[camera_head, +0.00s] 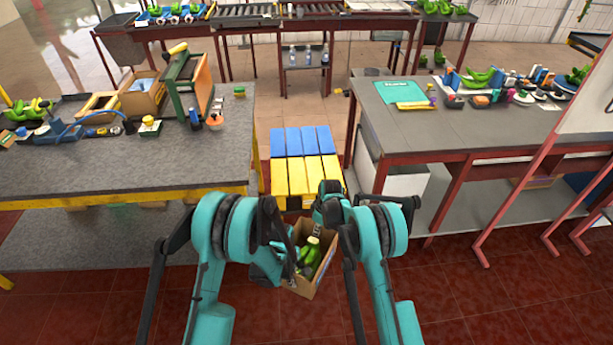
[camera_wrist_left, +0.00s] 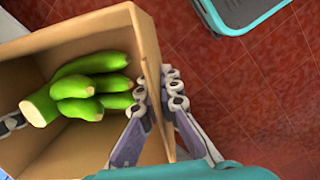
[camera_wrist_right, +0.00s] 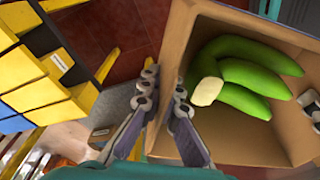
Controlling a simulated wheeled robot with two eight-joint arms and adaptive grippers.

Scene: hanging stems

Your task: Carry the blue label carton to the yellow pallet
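The open brown carton (camera_head: 318,275) holds green bananas (camera_head: 310,255) and hangs between my two arms above the red floor. I see no blue label on the sides in view. My left gripper (camera_wrist_left: 158,98) has one finger inside and one outside a carton wall, closed on it. My right gripper (camera_wrist_right: 165,92) pinches another wall of the carton (camera_wrist_right: 240,25) in the same way. The yellow pallet (camera_head: 298,178), with slatted top, stands just beyond the carton in the head view; its near edge is partly hidden by my right gripper. Its top looks bare.
A blue slatted pallet (camera_head: 300,141) adjoins the yellow one on its far side. A grey worktable (camera_head: 90,165) stands left and another table (camera_head: 440,130) right, leaving an aisle between. A roller conveyor (camera_head: 245,12) crosses the back. A teal-edged bin (camera_wrist_left: 240,12) shows in the left wrist view.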

